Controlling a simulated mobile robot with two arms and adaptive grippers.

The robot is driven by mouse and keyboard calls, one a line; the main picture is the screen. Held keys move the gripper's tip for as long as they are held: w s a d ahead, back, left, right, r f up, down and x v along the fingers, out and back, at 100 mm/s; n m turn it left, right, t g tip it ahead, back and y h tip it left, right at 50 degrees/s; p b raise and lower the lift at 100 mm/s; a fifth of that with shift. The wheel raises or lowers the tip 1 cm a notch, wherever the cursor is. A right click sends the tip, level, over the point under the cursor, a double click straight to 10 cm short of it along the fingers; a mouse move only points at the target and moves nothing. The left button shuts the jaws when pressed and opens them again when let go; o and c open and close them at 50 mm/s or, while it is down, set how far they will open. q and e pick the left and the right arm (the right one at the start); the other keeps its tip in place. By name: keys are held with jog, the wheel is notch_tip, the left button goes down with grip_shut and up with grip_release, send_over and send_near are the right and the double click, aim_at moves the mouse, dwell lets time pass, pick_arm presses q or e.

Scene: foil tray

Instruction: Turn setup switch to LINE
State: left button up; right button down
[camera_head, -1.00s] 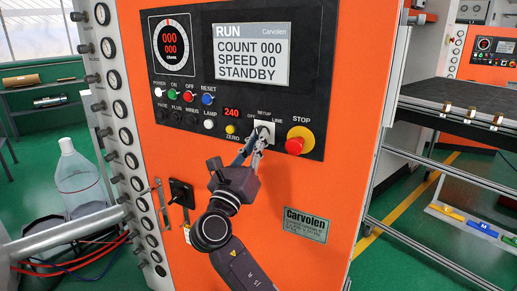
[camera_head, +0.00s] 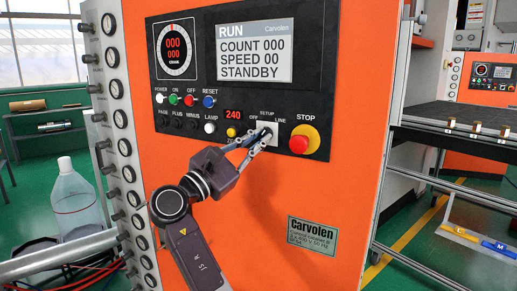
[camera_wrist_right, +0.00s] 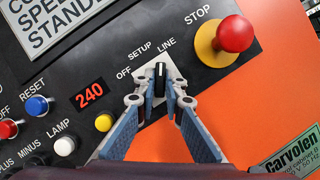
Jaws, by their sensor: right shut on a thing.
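The setup switch (camera_wrist_right: 160,80) is a black knob on a white plate, with OFF, SETUP and LINE printed around it. In the right wrist view the knob points up toward the LINE label. In the head view the white switch plate (camera_head: 267,128) sits between the red 240 display and the STOP button; the knob is mostly hidden by the fingers. My right gripper (camera_wrist_right: 162,93) is shut on the knob, one finger on each side. The right gripper (camera_head: 262,138) reaches it from the lower left in the head view. My left gripper is not in view.
The red STOP button (camera_head: 301,142) on its yellow base is close right of the switch. The yellow ZERO button (camera_wrist_right: 103,122) and white LAMP button (camera_wrist_right: 65,146) are to the left. The bare orange panel (camera_head: 260,225) lies below. A dark shelf (camera_head: 440,117) stands to the right.

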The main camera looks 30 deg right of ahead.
jog(key=shift+m+g+b, duration=0.4)
jog(key=shift+m+g, duration=0.2)
jog(key=shift+m, duration=0.5)
jog(key=c, duration=2)
grip_release()
jog(key=shift+a, duration=0.2)
jog(key=v, duration=1.1)
jog(key=shift+a, duration=0.4)
